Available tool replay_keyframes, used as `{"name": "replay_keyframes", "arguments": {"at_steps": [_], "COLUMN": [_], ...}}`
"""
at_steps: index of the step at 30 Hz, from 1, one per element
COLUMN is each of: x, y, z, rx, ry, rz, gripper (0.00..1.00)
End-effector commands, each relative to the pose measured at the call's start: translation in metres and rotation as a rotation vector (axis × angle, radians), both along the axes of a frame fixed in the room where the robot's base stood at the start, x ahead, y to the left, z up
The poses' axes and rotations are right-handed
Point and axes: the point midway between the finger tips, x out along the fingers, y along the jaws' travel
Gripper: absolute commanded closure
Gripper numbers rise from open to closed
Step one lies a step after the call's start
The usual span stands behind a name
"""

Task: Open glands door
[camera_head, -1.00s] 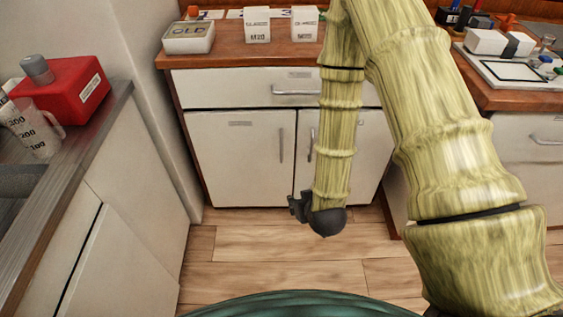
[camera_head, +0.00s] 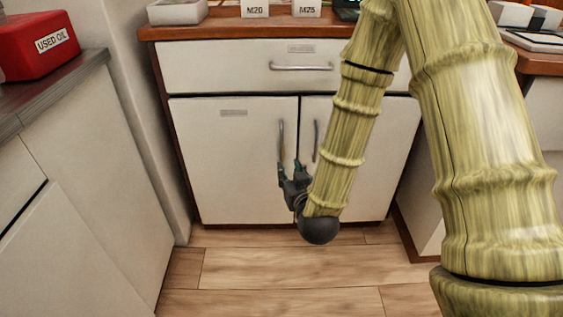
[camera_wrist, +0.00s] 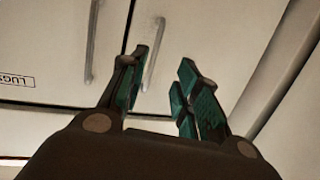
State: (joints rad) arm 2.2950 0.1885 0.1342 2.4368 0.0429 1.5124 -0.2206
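A white cabinet has a left door (camera_head: 225,165) and a right door (camera_head: 382,150), both shut. The left door's label (camera_head: 233,113) is too small to read. A label (camera_wrist: 15,80) reading LUGS shows in the wrist view; that view appears turned over, so it seems to be on the right door. My gripper (camera_head: 291,170) is open and empty, pointing up at the lower end of the left door's bar handle (camera_head: 281,140). In the wrist view, a handle (camera_wrist: 153,55) lies beyond the gap between my fingertips (camera_wrist: 165,75). I cannot tell whether they touch it.
The right door's handle (camera_head: 316,140) stands close beside my gripper. A shut drawer (camera_head: 240,66) is above the doors. A side counter (camera_head: 70,85) with a red used-oil can (camera_head: 40,45) is at left. Wood floor (camera_head: 260,270) in front is clear.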

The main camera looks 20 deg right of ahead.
Motion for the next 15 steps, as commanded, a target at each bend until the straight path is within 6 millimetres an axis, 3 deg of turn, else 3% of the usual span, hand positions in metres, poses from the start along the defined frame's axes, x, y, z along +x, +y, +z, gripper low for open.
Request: {"name": "replay_keyframes", "arguments": {"at_steps": [1, 15], "x": [0.004, 0.017], "y": [-0.001, -0.004], "z": [-0.011, 0.001], "rx": [-0.002, -0.014], "ry": [-0.033, -0.195], "rz": [-0.005, -0.032], "gripper": [0.68, 0.68]}}
